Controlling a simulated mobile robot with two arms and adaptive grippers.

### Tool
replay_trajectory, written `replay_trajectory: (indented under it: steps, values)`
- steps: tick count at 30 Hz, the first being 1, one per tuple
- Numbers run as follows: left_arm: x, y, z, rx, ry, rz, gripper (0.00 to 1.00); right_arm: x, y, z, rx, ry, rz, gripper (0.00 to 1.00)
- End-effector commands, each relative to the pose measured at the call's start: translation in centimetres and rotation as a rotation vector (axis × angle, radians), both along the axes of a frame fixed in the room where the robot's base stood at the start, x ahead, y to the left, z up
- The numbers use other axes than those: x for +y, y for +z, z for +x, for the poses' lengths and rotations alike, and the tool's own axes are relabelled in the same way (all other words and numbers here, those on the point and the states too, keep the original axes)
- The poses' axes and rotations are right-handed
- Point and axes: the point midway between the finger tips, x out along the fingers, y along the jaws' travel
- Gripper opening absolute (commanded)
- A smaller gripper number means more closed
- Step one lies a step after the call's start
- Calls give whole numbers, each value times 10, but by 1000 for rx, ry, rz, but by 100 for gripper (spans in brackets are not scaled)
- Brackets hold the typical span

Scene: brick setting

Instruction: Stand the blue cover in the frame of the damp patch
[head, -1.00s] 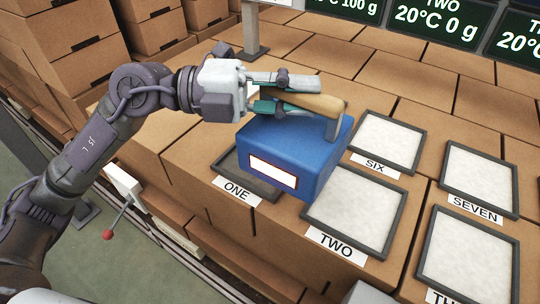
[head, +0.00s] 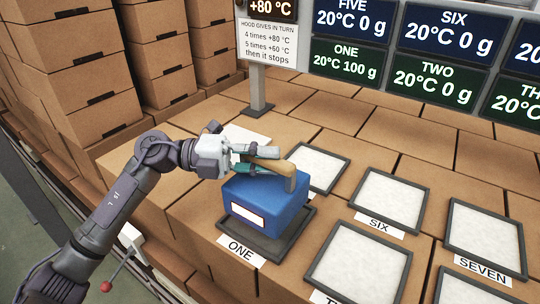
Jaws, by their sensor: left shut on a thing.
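The blue cover (head: 262,202) is a box with a blank white plate on its front and a wooden handle (head: 273,165) on top. My left gripper (head: 262,160) is shut on that handle. The cover is upright over the dark frame labelled ONE (head: 276,247), whose dark border shows at the front and right of it. I cannot tell whether its bottom touches the patch inside, which the cover hides. The ONE screen (head: 346,62) reads 20°C 100 g. My right gripper is not in view.
White-filled frames stand around: one behind the cover (head: 321,150), SIX (head: 391,173), SEVEN (head: 484,208) and TWO (head: 318,288) at the front. A sign post (head: 257,90) stands behind on the brown blocks. Stacked brown boxes (head: 75,70) are at the left.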

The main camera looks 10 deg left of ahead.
Motion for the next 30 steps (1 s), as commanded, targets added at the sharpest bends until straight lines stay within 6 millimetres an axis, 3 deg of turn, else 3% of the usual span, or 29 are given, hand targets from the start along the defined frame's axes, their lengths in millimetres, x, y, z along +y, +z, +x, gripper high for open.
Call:
replay_trajectory:
  steps: [9,22,23,24,27,30]
  values:
    - [0,-28,0,-4,2,-8,0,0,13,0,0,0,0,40]
    - [0,-35,0,-6,2,-6,0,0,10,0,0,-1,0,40]
    - [0,-40,0,1,1,2,28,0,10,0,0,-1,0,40]
    - [0,-39,0,1,1,2,35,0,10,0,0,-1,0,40]
    - [0,-39,0,1,1,2,50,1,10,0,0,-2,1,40]
    - [0,-39,0,1,1,2,50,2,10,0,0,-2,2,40]
